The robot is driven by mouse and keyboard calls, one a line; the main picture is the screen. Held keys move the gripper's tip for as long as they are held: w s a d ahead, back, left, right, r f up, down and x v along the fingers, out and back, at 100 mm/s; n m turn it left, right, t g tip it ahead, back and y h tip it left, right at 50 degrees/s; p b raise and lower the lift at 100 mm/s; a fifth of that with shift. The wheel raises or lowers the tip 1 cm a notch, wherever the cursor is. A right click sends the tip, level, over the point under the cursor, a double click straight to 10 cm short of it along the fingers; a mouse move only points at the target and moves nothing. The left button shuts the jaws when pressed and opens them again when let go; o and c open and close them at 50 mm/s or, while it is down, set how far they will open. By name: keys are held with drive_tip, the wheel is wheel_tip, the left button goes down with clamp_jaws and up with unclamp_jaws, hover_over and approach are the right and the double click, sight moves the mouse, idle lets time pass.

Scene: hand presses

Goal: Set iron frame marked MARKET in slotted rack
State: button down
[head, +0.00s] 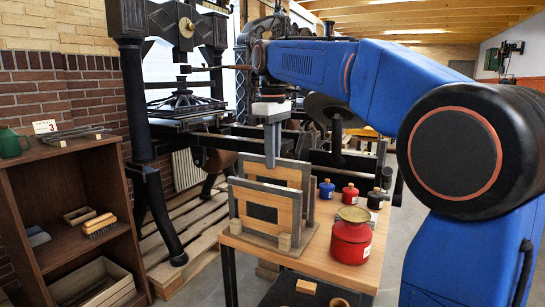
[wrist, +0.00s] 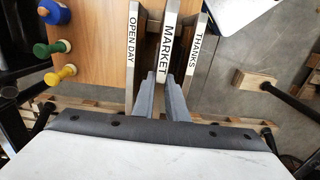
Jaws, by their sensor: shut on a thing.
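The iron frame marked MARKET (wrist: 171,38) stands on edge between the frame marked OPEN DAY (wrist: 132,45) and the frame marked THANKS (wrist: 200,45) in the wrist view. Its label looks larger and nearer than theirs. My gripper (wrist: 161,77) is shut on its upper edge. In the head view, my gripper (head: 271,152) points down at a grey-topped wooden panel (head: 285,173), which stands higher than the panel in front (head: 262,213). The slotted rack's base (head: 268,246), with small wooden blocks, is under the front panel. The MARKET frame's lower edge is hidden.
The wooden table (head: 325,265) carries a large red can (head: 351,236) right of the rack, with a blue pot (head: 326,188) and other pots behind. A black hand press (head: 180,110) stands behind left. A brown shelf (head: 75,215) is at the left.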

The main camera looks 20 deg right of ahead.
sight(273, 176)
drive_tip(key=shift+f, duration=3)
idle(2.0)
drive_tip(key=c, duration=1.7)
unclamp_jaws()
drive_tip(key=shift+o, duration=0.6)
drive_tip(key=shift+r, duration=0.2)
drive_tip(key=shift+r, duration=2.05)
drive_tip(key=shift+r, duration=0.15)
